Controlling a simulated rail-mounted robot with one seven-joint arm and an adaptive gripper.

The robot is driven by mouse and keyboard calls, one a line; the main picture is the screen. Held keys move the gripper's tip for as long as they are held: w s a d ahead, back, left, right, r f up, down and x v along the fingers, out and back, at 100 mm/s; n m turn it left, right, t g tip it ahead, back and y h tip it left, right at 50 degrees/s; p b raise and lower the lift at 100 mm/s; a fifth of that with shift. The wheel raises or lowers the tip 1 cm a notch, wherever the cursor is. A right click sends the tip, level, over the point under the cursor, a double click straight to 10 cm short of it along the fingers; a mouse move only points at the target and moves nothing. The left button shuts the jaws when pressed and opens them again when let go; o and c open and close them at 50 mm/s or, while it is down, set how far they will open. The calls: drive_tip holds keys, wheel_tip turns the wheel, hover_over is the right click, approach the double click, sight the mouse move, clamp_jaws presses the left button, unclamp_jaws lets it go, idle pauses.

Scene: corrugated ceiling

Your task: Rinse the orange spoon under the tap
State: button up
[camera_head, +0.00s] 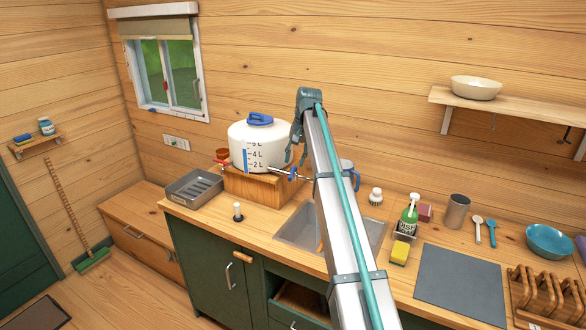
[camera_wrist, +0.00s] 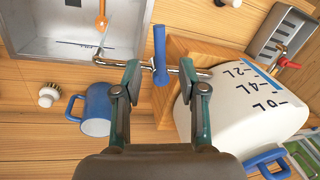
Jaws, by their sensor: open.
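The orange spoon (camera_wrist: 101,22) lies in the metal sink (camera_wrist: 60,30) in the wrist view; only part of it shows. The sink also shows in the head view (camera_head: 297,234), partly behind my arm. The metal tap (camera_wrist: 120,64) comes from the white water tank (camera_wrist: 225,105) and reaches over the sink edge. Its blue lever (camera_wrist: 160,50) also shows in the head view (camera_head: 292,173). My gripper (camera_wrist: 160,75) is open and empty, with the lever in the gap between its fingertips. I cannot tell whether it touches the lever.
A metal tray (camera_head: 194,186) lies left of the tank (camera_head: 258,145). A soap bottle (camera_head: 408,217), sponge (camera_head: 399,252) and grey mat (camera_head: 457,284) occupy the counter to the right.

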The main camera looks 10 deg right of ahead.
wheel_tip(320, 180, up, 6)
drive_tip(key=d, duration=0.1)
drive_tip(key=shift+s, duration=0.25)
